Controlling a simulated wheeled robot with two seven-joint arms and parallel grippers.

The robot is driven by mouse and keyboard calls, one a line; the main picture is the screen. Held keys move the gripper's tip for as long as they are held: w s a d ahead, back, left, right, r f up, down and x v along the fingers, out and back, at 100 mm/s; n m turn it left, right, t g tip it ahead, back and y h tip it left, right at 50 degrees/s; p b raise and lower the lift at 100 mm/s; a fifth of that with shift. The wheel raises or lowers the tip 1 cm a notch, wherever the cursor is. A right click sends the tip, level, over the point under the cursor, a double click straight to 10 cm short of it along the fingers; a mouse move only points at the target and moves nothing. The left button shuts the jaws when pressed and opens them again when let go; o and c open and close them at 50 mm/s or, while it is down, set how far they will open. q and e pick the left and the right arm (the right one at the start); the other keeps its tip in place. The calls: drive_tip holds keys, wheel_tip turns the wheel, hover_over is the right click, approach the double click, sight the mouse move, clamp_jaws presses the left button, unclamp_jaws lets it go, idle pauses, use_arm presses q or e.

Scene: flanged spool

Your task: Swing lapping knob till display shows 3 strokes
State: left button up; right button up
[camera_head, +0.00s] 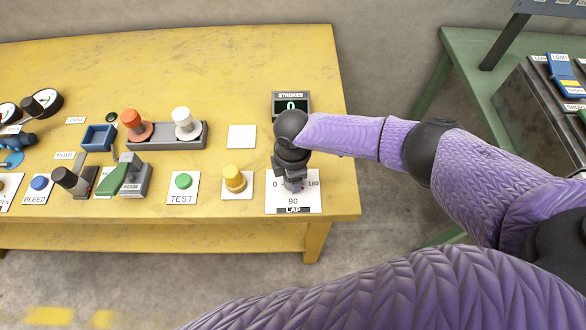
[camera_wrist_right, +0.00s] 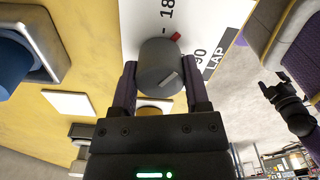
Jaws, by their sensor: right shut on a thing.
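The lap knob is a dark grey cylinder (camera_wrist_right: 160,68) with a light grey mark on top, standing on a white LAP card (camera_head: 305,205). The card carries 0, 90 and 180 marks. My right gripper (camera_head: 293,187) points down over the card and mostly hides the knob in the head view. In the right wrist view its two fingers (camera_wrist_right: 161,85) are shut on the sides of the knob. A small red mark (camera_wrist_right: 175,37) shows beside the knob. The STROKES display (camera_head: 291,105) behind the gripper reads 0. A dark gripper (camera_wrist_right: 280,90), likely my left, shows at the right edge; its jaws are unclear.
A yellow knob (camera_head: 234,179) and a green TEST button (camera_head: 183,181) stand left of the card. A blank white plate (camera_head: 242,137) lies behind them. Orange (camera_head: 133,122) and white (camera_head: 184,120) knobs sit farther left. The yellow table (camera_head: 240,70) ends just right of the card.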

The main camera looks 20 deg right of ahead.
drive_tip(key=m+p, duration=0.1)
drive_tip(key=m, duration=0.1)
drive_tip(key=shift+r+m, duration=0.15)
drive_tip(key=shift+m, duration=0.25)
drive_tip(key=m+p, duration=0.2)
drive_tip(key=m, duration=0.1)
drive_tip(key=shift+m, duration=0.3)
drive_tip(key=m+p, duration=0.1)
drive_tip(key=m, duration=0.1)
drive_tip(key=shift+m, duration=0.3)
drive_tip(key=m+p, duration=0.1)
drive_tip(key=m, duration=0.2)
drive_tip(key=shift+m, duration=0.5)
